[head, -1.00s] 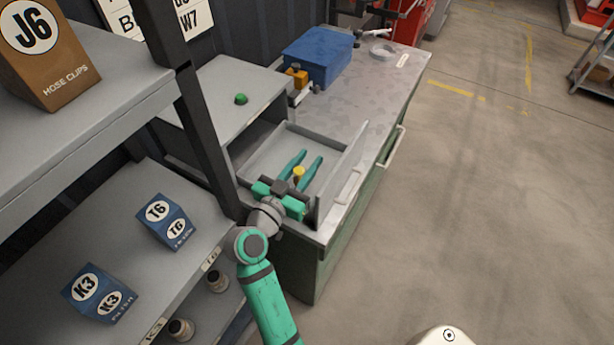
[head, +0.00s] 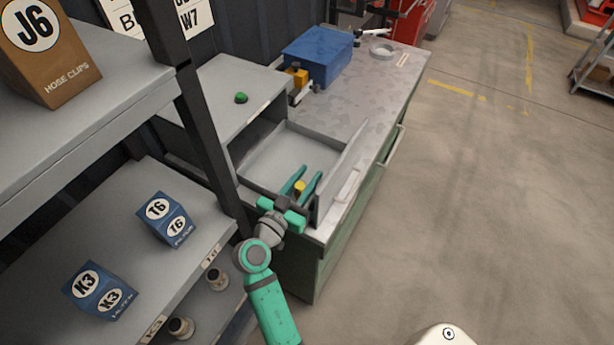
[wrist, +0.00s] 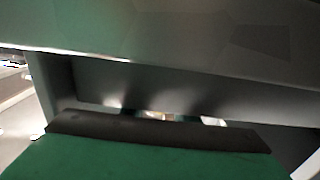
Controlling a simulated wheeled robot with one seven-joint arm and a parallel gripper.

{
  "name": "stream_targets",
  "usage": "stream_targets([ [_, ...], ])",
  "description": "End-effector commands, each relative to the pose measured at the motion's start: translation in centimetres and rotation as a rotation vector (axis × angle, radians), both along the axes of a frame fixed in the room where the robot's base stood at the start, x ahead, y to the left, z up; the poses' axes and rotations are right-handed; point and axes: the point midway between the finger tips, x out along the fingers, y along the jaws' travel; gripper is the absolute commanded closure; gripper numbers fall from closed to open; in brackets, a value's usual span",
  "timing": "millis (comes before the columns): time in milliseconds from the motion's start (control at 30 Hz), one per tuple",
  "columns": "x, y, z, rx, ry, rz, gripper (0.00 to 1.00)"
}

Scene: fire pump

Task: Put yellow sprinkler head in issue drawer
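The yellow sprinkler head (head: 299,186) sits between the two teal fingers of my gripper (head: 307,178) and seems to fill the gap between them, so the gripper looks shut on it. The gripper is over the near end of the open grey drawer (head: 343,192), inside its outline in the head view. I cannot tell how high the sprinkler head is above the drawer floor. The visible far part of the drawer is empty. The wrist view shows mostly grey panels and a green and black part of my gripper; the sprinkler head is not clear there.
A grey cabinet (head: 225,92) with a green knob-like piece (head: 241,98) stands left of the drawer. A blue box (head: 318,56) and an orange-yellow item (head: 297,76) stand behind on the bench (head: 372,88). A dark shelf post (head: 195,120) and shelves with boxes are close at left.

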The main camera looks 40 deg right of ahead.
Motion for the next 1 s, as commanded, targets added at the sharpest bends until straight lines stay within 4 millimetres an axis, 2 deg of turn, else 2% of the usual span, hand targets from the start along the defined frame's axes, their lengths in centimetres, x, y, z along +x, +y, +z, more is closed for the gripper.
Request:
stream_targets([
  [33, 0.0, 0.0, 0.0, 0.0, 0.0, 0.0, 0.64],
  [67, 0.0, 0.0, 0.0, 0.0, 0.0, 0.0, 0.56],
  [100, 0.0, 0.0, 0.0, 0.0, 0.0, 0.0, 0.54],
  [467, -0.1, 0.1, 0.3, 0.0, 0.0, 0.001, 0.54],
  [567, -0.5, 1.2, 0.2, 0.0, 0.002, 0.001, 0.54],
  [1000, -3.7, 8.8, 0.2, 0.0, 0.002, 0.002, 0.54],
])
